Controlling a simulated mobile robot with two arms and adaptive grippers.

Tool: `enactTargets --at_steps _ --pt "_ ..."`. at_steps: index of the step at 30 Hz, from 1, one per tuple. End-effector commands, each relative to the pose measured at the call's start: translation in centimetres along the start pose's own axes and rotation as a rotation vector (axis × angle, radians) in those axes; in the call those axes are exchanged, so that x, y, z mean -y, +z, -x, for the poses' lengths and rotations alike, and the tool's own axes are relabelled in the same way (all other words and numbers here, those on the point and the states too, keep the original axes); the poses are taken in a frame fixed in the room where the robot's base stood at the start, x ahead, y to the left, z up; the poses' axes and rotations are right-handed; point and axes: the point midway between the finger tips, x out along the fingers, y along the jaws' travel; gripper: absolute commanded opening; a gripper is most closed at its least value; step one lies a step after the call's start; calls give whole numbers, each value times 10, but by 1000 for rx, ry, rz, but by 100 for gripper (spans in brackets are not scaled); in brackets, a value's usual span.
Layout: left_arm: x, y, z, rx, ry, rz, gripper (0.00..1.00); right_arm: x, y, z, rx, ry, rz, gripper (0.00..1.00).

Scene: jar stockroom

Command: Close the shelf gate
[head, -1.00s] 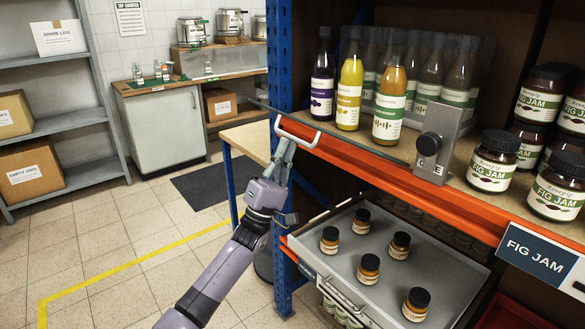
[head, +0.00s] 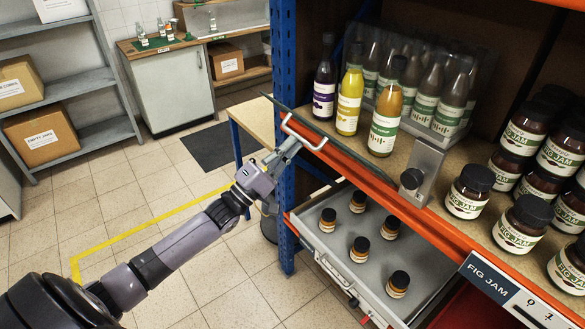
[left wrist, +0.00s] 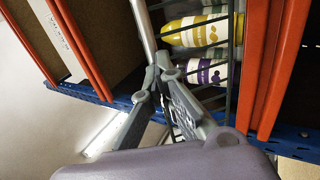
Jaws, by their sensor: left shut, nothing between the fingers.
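The shelf gate (head: 336,152) is a thin dark panel along the orange front edge of the shelf, its left end reaching past the blue post. A white bar handle (head: 304,133) is on its left part. My left gripper (head: 287,143) is shut and empty, with its fingertips at the handle; contact is hard to tell. In the left wrist view the finger ends (left wrist: 152,75) lie close to a pale bar (left wrist: 143,28), and dark gate bars (left wrist: 234,65) cross in front of bottles. A grey bracket with a black knob (head: 412,179) stands farther right. My right gripper is out of view.
Sauce bottles (head: 387,115) stand close behind the gate, with fig jam jars (head: 470,190) to the right. Below, an open grey drawer (head: 327,247) with several small jars sticks out. A blue post (head: 284,200) stands beside my gripper. The left floor is clear.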

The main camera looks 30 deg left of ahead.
Motion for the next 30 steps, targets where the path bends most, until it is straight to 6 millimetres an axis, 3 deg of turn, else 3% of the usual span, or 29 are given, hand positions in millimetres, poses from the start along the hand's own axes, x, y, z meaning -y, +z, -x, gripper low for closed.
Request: enactTargets --at_steps 1,12,30 --pt "-9 0 -6 2 -21 -2 0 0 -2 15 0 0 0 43" --pt "-26 0 -30 2 -197 -4 0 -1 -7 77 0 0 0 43" --pt "-36 1 -84 1 -208 -4 0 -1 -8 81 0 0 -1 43"
